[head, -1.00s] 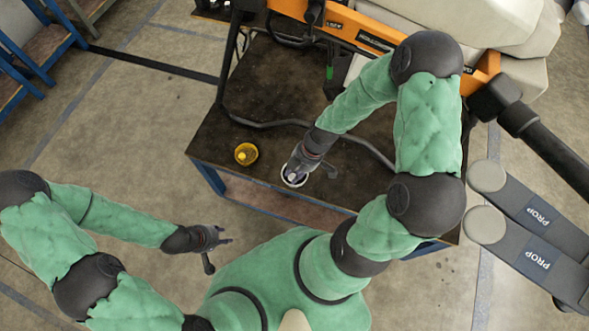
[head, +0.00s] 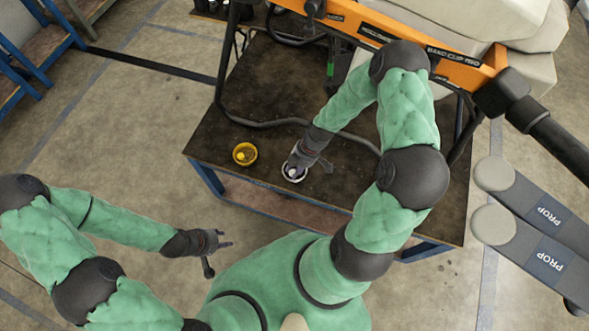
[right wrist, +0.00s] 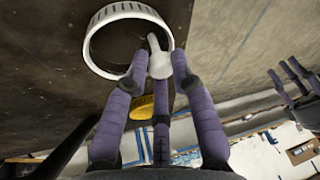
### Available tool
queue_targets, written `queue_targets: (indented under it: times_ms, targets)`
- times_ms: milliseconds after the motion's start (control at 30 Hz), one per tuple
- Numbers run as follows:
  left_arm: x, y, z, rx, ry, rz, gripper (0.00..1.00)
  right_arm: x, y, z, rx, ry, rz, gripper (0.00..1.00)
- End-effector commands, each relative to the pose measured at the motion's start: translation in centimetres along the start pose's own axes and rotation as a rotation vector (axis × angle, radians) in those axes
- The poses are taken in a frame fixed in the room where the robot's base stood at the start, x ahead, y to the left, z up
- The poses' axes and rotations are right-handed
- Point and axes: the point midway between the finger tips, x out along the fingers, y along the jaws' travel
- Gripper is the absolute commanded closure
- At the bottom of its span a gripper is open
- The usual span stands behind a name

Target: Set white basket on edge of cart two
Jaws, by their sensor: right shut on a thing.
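The white basket (head: 294,178) is a small round white ring near the front edge of the dark-topped cart (head: 225,130). In the right wrist view the basket (right wrist: 91,44) shows as a white ring above the fingertips, with a pale rounded knob at its right side. My right gripper (right wrist: 157,70) is shut on that knob. In the head view my right gripper (head: 296,165) reaches down over the basket and hides part of it. I cannot tell whether the basket touches the cart top. My left gripper (head: 222,255) is open and empty over the floor, left of the cart.
A yellow basket (head: 251,159) with a yellow knob sits on the cart, left of the white one. A dark curved tube (head: 262,124) crosses the cart top behind both. An orange beam (head: 450,65) stands above the back right. Grey PROP-labelled paddles (head: 530,240) lie at right.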

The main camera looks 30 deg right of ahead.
Motion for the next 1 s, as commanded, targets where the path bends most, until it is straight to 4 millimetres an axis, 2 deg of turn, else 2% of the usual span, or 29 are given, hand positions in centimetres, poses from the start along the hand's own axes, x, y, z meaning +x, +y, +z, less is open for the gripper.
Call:
queue_targets:
  times_ms: [233,267,333,800,1000]
  targets:
    - [0.4,-0.1,0.0,0.000,0.000,0.000,0.60,0.3,0.0,0.1,-0.001,0.000,0.000,0.99]
    - [0.4,-0.1,0.0,0.000,0.000,0.000,0.60,0.3,0.0,0.1,-0.001,0.000,-0.001,0.72]
    - [0.3,-0.1,0.0,0.000,0.000,0.000,0.60,0.2,0.0,0.1,-0.001,0.000,-0.001,0.52]
    - [-0.3,0.1,0.0,0.000,0.000,0.000,0.60,-0.3,-0.1,-0.1,0.000,0.000,-0.001,0.51]
    - [-1.1,0.4,0.0,0.000,0.000,0.000,0.60,-3.9,0.1,-0.1,0.001,-0.001,0.005,0.51]
